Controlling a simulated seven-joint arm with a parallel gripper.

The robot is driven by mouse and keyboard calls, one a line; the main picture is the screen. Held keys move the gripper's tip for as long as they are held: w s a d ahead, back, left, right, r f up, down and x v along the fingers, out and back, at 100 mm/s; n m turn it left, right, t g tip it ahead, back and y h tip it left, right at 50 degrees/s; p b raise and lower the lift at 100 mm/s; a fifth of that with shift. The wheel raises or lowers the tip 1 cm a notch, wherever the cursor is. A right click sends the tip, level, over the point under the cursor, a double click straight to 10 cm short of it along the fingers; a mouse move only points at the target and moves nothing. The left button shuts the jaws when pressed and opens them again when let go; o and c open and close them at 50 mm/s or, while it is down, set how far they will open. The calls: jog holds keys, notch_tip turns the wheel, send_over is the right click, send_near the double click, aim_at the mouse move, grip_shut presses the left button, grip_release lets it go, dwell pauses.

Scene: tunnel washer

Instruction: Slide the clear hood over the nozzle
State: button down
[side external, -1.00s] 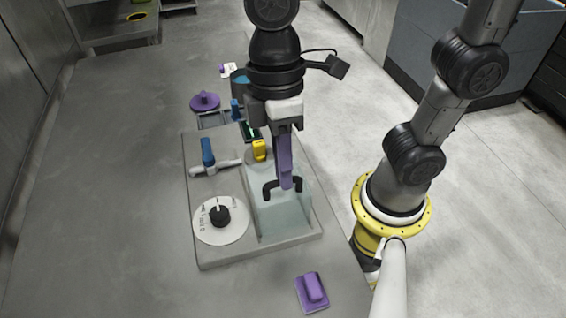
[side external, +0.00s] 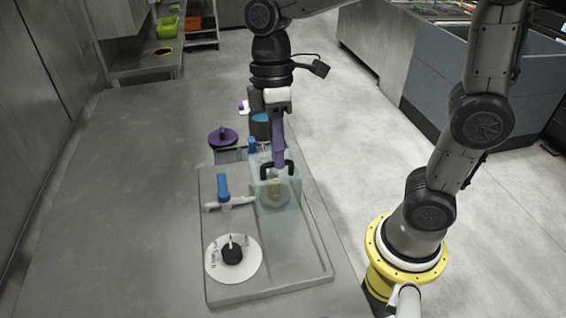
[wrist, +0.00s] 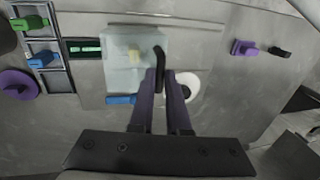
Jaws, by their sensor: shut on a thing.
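The clear hood (side external: 292,196) is a see-through greenish box with a black bow handle (side external: 291,169). It stands at the far end of the panel's recessed track (side external: 291,268). The yellow nozzle (side external: 274,187) shows through its wall, so the hood is around or over it; exact seating is unclear. In the wrist view the hood (wrist: 115,75) again has the nozzle (wrist: 134,55) visible through it. My gripper (side external: 279,163), with purple fingers, points down and is shut on the hood's handle. The fingers cover part of the handle (wrist: 158,54) in the wrist view.
A blue lever valve (side external: 223,186) and a white dial with a black knob (side external: 232,254) lie left of the track. A purple round-based knob (side external: 223,138) stands behind. A purple block (wrist: 244,48) lies off the panel. The near track is empty.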

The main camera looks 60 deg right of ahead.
jog(key=shift+w+d+r, duration=0.1)
jog(key=shift+w+d, duration=0.05)
jog(key=shift+w, duration=0.15)
jog(key=c, duration=1.1)
grip_release()
jog(key=shift+o, duration=1.1)
jog(key=shift+s, duration=0.1)
notch_tip(320, 180, up, 14)
jog(key=w+d, duration=0.1)
jog(key=d, duration=0.1)
jog(key=shift+w+f, duration=0.25)
jog(key=shift+w, duration=0.15)
